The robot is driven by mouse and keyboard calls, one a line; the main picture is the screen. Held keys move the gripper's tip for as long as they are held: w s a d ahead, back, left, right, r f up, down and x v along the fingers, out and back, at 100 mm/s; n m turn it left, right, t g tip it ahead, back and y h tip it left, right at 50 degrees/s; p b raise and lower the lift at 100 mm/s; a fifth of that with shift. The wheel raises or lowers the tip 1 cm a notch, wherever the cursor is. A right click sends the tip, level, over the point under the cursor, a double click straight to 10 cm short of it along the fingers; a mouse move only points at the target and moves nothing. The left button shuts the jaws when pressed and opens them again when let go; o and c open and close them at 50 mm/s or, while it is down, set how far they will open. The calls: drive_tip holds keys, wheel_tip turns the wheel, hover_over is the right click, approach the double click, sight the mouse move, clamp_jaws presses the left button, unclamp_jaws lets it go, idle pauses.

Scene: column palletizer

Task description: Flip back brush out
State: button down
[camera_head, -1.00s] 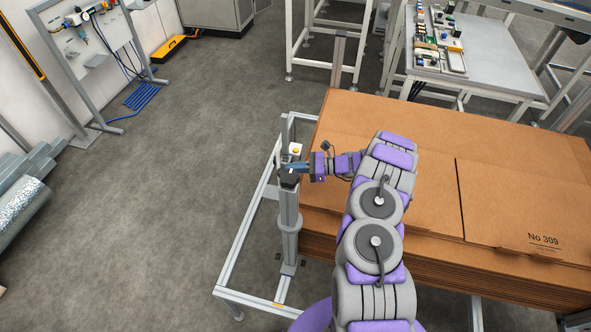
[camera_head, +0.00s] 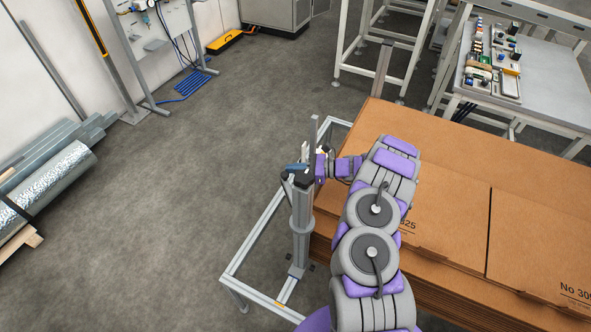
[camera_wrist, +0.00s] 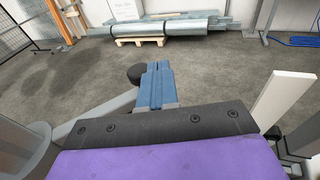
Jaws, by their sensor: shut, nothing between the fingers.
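My gripper (camera_head: 296,168) is at the top of a grey upright post (camera_head: 302,215) beside the cardboard stack. In the wrist view its blue fingers (camera_wrist: 157,84) are together with nothing between them. A dark round knob (camera_wrist: 135,73) shows just left of the fingertips; I cannot tell whether they touch it. An upright light bar (camera_head: 313,132) stands next to my gripper in the head view; a pale bar (camera_wrist: 285,105) also shows right of the fingers in the wrist view. I cannot pick out brush bristles; the post top is partly hidden by my gripper.
The cardboard stack (camera_head: 455,200) fills the right side, under my arm. A low metal frame (camera_head: 250,245) surrounds the post's foot. Open floor (camera_head: 190,220) lies to the left. Wrapped rolls (camera_head: 50,185) lie at far left, and a parts table (camera_head: 550,90) stands at back right.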

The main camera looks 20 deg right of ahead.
drive_tip(key=a+g, duration=0.1)
drive_tip(key=a, duration=0.1)
drive_tip(key=a+n+g, duration=0.1)
drive_tip(key=a, duration=0.1)
drive_tip(key=shift+a+n+y, duration=0.25)
drive_tip(key=shift+n+y, duration=0.05)
drive_tip(key=shift+y, duration=0.1)
drive_tip(key=s+a+n+g+b, duration=0.1)
drive_tip(key=s+a+g, duration=0.1)
drive_tip(key=a, duration=0.6)
drive_tip(key=shift+s+n, duration=0.3)
drive_tip(key=shift+s, duration=0.2)
drive_tip(key=p+v, duration=0.2)
drive_tip(key=v, duration=1.5)
drive_tip(key=shift+w+d+f, duration=0.2)
drive_tip(key=shift+w+d, duration=0.1)
drive_tip(key=shift+d, duration=0.1)
